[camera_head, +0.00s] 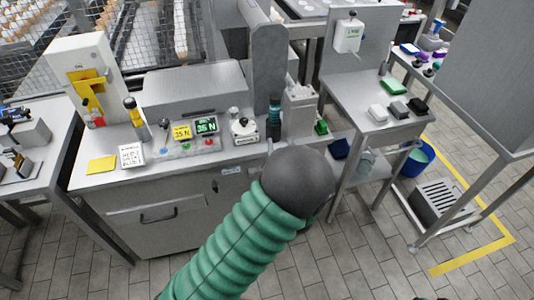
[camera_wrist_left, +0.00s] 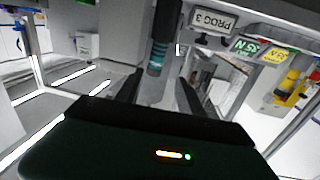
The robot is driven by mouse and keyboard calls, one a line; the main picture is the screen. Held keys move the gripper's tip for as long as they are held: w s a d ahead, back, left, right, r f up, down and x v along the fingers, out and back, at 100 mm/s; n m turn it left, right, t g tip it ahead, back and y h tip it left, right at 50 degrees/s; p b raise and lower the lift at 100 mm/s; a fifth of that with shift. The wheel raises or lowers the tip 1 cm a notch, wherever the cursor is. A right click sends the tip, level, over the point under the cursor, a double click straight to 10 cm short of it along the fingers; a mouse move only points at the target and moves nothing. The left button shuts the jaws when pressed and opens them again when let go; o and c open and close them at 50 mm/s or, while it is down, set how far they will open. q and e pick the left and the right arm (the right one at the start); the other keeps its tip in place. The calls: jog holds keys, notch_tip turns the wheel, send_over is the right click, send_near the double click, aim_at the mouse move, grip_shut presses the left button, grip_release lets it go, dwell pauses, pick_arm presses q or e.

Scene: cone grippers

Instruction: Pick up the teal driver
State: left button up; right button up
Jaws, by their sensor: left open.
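The teal driver (camera_head: 274,117) is a dark upright cylinder with a teal band, at the right part of the steel workbench beside the grey column. In the left wrist view the driver (camera_wrist_left: 158,45) comes down from the top edge, its teal band low, in line with the gap between my fingers. My left gripper (camera_wrist_left: 158,82) is open with nothing seen gripped; whether the driver's end is between the fingertips I cannot tell. In the head view my green-sleeved left arm ends in a dark round part that hides the fingers. My right gripper is out of view.
Left of the driver stand a small white device (camera_head: 243,130) and a green display (camera_head: 206,126). A grey bracket (camera_head: 298,106) is close on the right. A side table (camera_head: 350,92) holds several small blocks.

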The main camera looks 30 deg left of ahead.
aim_at(275, 116)
pick_arm(q)
jog(key=x, duration=1.1)
jog(key=shift+w+a+f, duration=0.15)
jog(key=shift+f, duration=0.1)
jog(key=x, duration=0.5)
jog(key=shift+w+d+f, duration=0.25)
jog(key=shift+w, duration=0.25)
jog(key=shift+a, duration=0.2)
grip_shut()
